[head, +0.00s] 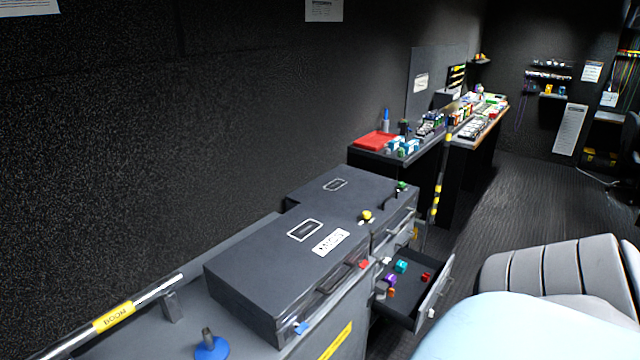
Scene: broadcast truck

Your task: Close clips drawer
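An open drawer (434,298) sticks out from the grey cabinet, to the right of the black cases. Several small coloured pieces lie in it, among them a teal one (401,266), a red one (425,277) and purple ones. Its grey front panel faces right and stands well clear of the cabinet face. I cannot read a label on it. Another drawer front (396,234) above and behind it looks shut. Neither of my grippers shows in the head view.
A black case (270,275) and a second one (335,190) lie on the cabinet top. A grey padded chair (560,270) stands right of the drawer, with a narrow floor gap between. A boom pole (112,315) lies at left. Shelves of gear stand behind; open floor lies at right.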

